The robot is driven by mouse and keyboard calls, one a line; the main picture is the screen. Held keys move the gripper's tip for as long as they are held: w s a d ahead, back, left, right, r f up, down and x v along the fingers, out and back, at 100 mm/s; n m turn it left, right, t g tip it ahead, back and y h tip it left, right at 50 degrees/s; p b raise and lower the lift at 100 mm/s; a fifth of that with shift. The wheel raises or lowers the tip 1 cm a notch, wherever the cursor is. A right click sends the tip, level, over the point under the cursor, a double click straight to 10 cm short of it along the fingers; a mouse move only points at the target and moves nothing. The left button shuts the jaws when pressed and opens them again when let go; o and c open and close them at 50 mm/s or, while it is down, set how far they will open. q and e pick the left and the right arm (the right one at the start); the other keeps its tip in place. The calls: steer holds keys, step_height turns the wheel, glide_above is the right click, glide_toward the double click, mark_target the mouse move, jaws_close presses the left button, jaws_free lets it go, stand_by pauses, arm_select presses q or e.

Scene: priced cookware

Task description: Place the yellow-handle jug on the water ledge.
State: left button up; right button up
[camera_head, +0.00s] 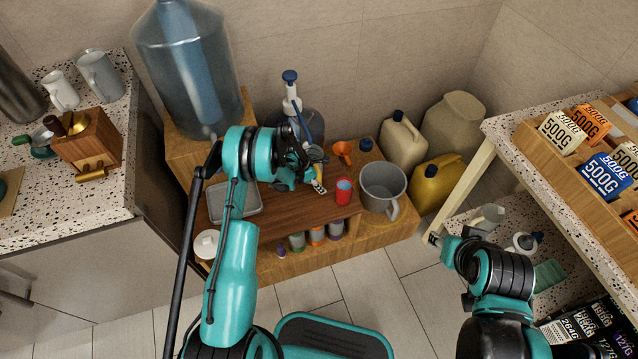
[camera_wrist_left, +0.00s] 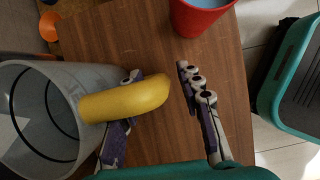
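The yellow-handle jug (camera_wrist_left: 40,125) is a grey, open vessel at the left of the left wrist view, and its thick yellow handle (camera_wrist_left: 125,97) points right. In the head view it is mostly hidden behind my left gripper (camera_head: 306,178). In the wrist view the left gripper (camera_wrist_left: 165,105) is open. One finger passes partly under the handle close to the jug; the other stands clear on the far side. A large blue water bottle (camera_head: 190,60) stands on a wooden ledge (camera_head: 181,152) at the back left. My right gripper (camera_head: 436,239) hangs over the floor; its fingers are unclear.
On the wooden bench (camera_head: 285,222) are a red cup (camera_head: 344,192), a grey tray (camera_head: 236,206), an orange funnel (camera_head: 342,151) and a large grey pitcher (camera_head: 381,184). A pump bottle (camera_head: 291,95) stands behind. Counters flank both sides; floor (camera_head: 374,290) is open in front.

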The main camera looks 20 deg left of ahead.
arm_select(q)
steer(key=s+r+m+t+y+p, duration=0.1)
steer(key=s+r+m, duration=0.3)
steer(key=r, duration=0.8)
steer(key=s+r+m+p, duration=0.2)
steer(key=s+r+m, duration=0.25)
steer(key=r, duration=0.65)
steer(key=s+r+m+t+y+p, duration=0.1)
steer(key=s+r+m, duration=0.3)
steer(key=r, duration=0.8)
steer(key=s+r+m+t+y, duration=0.1)
steer(key=s+r+m, duration=0.1)
steer(key=s+m, duration=0.4)
steer(key=s+r+m+t, duration=0.1)
steer(key=s+r+m, duration=0.2)
steer(key=s, duration=0.9)
steer(key=m, duration=0.3)
steer(key=shift+s+d+t+y, duration=0.3)
steer(key=shift+s+d+y, duration=0.05)
steer(key=shift+y, duration=0.05)
